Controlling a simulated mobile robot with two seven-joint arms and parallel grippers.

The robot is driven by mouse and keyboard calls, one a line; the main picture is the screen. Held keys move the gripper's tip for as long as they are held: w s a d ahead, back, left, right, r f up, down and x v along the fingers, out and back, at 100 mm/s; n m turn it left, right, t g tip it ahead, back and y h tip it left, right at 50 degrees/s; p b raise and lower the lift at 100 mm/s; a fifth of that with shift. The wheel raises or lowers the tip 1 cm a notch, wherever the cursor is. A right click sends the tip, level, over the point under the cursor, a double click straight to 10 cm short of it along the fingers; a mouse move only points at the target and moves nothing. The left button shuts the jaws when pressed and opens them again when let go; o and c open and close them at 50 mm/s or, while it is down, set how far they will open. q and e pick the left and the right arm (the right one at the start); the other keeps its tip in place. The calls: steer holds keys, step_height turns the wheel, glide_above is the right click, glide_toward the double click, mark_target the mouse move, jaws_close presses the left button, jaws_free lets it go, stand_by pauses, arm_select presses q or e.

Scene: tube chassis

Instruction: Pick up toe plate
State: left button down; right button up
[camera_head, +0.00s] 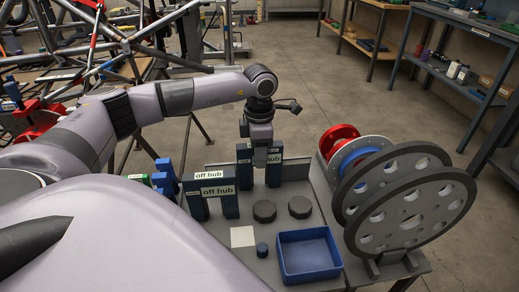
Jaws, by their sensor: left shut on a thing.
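A long thin grey plate, which I take for the toe plate (225,168), stands on edge along the back of the grey bench top. My left gripper (262,160) reaches down over its middle, between two blue upright blocks (244,161). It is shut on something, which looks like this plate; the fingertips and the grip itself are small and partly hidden. The plate still looks level with the bench's back edge, and I cannot tell whether it is clear of the bench. My right gripper is not in view.
Blue uprights labelled "off hub" (213,191) stand in front. Two dark discs (264,211), a white square (243,237), a small blue cylinder (262,250) and an empty blue tray (308,254) share the bench. Large holed grey discs (410,213) crowd the right end.

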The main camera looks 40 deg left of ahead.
arm_select(q)
steer(key=shift+r, duration=0.25)
step_height(320, 180, up, 20)
steer(key=p, duration=0.3)
steer(key=shift+p, duration=0.3)
steer(key=shift+r, duration=0.1)
